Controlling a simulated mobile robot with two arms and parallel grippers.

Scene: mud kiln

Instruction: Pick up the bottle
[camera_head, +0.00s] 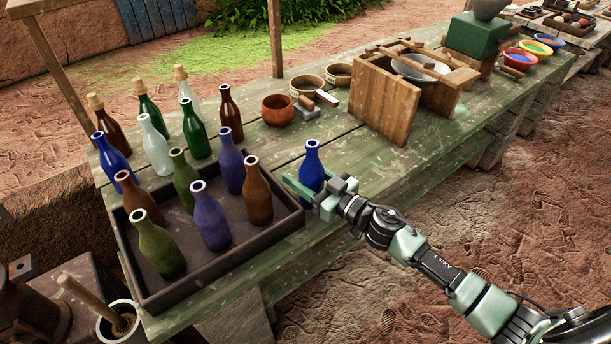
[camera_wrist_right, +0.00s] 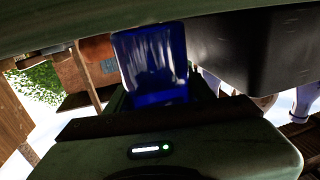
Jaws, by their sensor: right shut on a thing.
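A blue bottle (camera_head: 312,168) stands upright at the right of the dark tray (camera_head: 290,222), just outside its rim. My right gripper (camera_head: 312,186) reaches in from the lower right and is shut on this bottle, with its fingers around the lower body. In the right wrist view the blue bottle (camera_wrist_right: 150,62) fills the space between the gripper's green parts. I cannot tell whether its base touches the table. My left gripper is not in view.
Several bottles stand in the dark tray, with more behind it on the green wooden table (camera_head: 345,150). A reddish bowl (camera_head: 277,110), a wooden frame (camera_head: 385,100) and colored bowls (camera_head: 521,58) stand further back. Table space right of the blue bottle is clear.

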